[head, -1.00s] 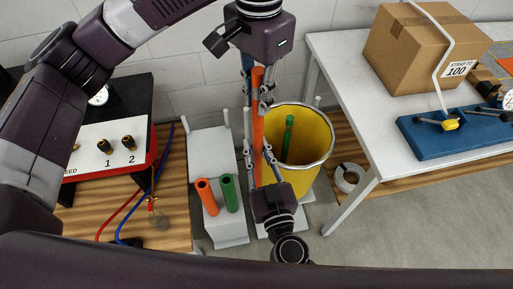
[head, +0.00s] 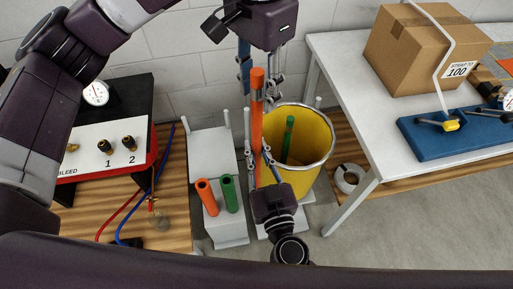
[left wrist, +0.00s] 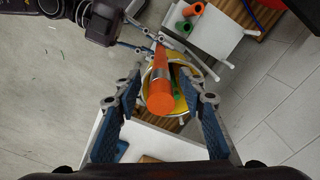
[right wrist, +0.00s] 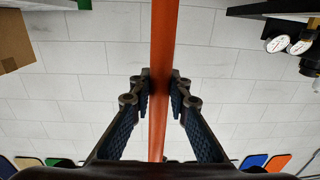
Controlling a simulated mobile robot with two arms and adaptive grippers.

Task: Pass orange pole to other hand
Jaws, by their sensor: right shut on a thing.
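The orange pole (head: 257,112) stands upright in front of the yellow bin (head: 318,165), with a grey band near its top. My right gripper (head: 259,155) is shut on its lower part; in the right wrist view the pole (right wrist: 163,50) runs up between the closed fingertips (right wrist: 160,85). My left gripper (head: 258,78) is above, pointing down at the pole's top. In the left wrist view its fingers (left wrist: 158,101) are spread wide, with the pole's orange end (left wrist: 160,100) between them and clear of both.
The yellow bin holds a green pole (head: 288,138). A white stand (head: 212,155) with short orange and green tubes is left of the pole. A white table (head: 350,110) with a cardboard box (head: 420,50) is at right, a gauge panel (head: 100,150) at left.

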